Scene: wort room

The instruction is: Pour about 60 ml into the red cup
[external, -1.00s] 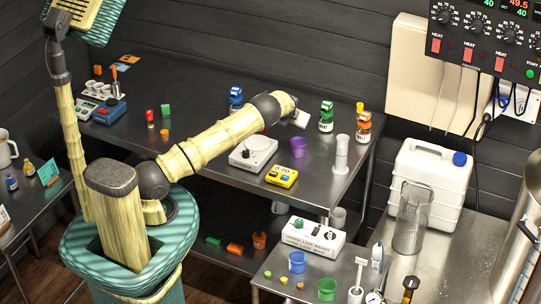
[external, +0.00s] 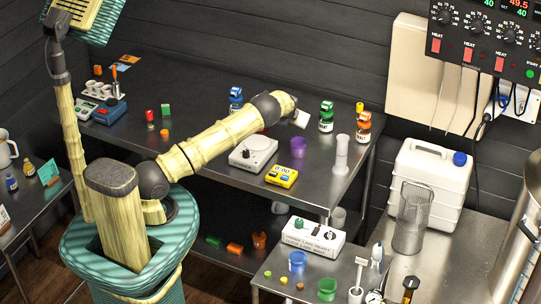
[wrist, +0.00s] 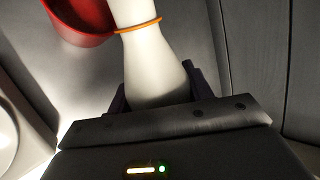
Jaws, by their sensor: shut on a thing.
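My gripper (wrist: 157,92) is shut on a white vessel (wrist: 150,62) with a wide lower body, a narrower neck and an orange ring around the neck. The vessel's upper end runs out of the top of the wrist view. The red cup (wrist: 80,38) is at the upper left of the wrist view, beside the neck and partly cut off by the frame edge. In the external view my gripper (external: 294,112) is above the back bench, with a small white part of the vessel (external: 302,119) showing tilted. I cannot make out the red cup there. The liquid does not show.
A purple cup (external: 298,147), a white scale-like device (external: 253,153) and a yellow timer (external: 281,176) are on the bench (external: 215,165) below my gripper. A green-capped bottle (external: 326,117), an orange-labelled bottle (external: 363,127) and a white cylinder (external: 341,155) stand to the right.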

